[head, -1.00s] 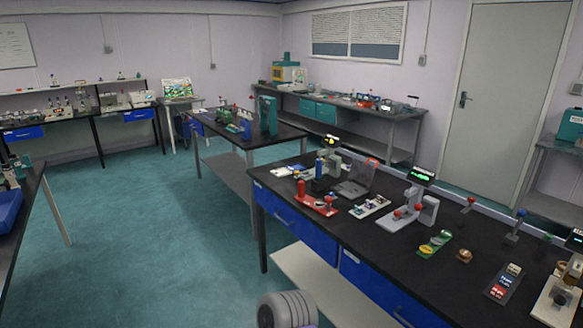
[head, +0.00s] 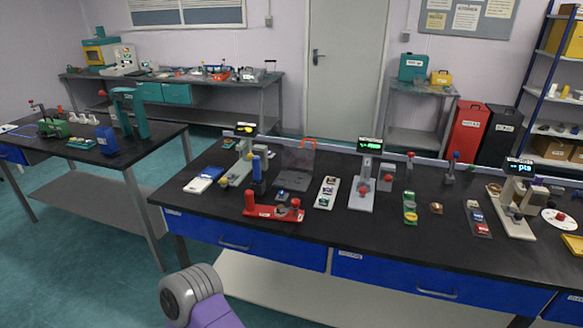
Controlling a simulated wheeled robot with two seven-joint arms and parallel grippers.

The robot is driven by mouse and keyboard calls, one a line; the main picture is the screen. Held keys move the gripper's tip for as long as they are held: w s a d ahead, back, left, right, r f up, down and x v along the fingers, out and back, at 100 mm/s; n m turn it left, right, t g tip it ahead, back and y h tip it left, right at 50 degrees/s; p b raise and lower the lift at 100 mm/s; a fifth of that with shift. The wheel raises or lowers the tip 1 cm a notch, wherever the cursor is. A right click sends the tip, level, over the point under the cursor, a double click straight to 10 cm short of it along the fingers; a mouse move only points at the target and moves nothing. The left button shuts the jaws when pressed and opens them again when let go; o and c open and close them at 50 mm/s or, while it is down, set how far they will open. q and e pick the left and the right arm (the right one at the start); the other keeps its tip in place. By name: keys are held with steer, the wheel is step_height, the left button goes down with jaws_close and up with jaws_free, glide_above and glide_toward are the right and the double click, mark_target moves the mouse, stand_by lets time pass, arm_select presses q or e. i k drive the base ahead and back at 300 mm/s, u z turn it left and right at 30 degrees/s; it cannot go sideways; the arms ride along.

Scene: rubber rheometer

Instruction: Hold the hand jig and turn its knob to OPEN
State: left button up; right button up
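A red fixture (head: 272,212), which looks like the hand jig, lies near the front edge of the black bench (head: 330,237). It has a long low base with an upright post at each end and a dark part between them. It is too small to tell which part is its knob or how that knob is set. Neither of my grippers is in view; only a grey and purple link of my arm shows at the bottom.
Behind the red fixture stand a blue bottle-like object (head: 257,172) and a grey unit with a clear cover (head: 294,170). To its right are a strip of small parts (head: 327,192) and a grey tester (head: 364,185). Blue drawers (head: 250,239) line the bench front. Floor at lower left is clear.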

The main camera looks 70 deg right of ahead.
mark_target(295, 203)
steer(key=z, duration=1)
steer(key=i, duration=1.05)
steer(key=z, duration=1.2)
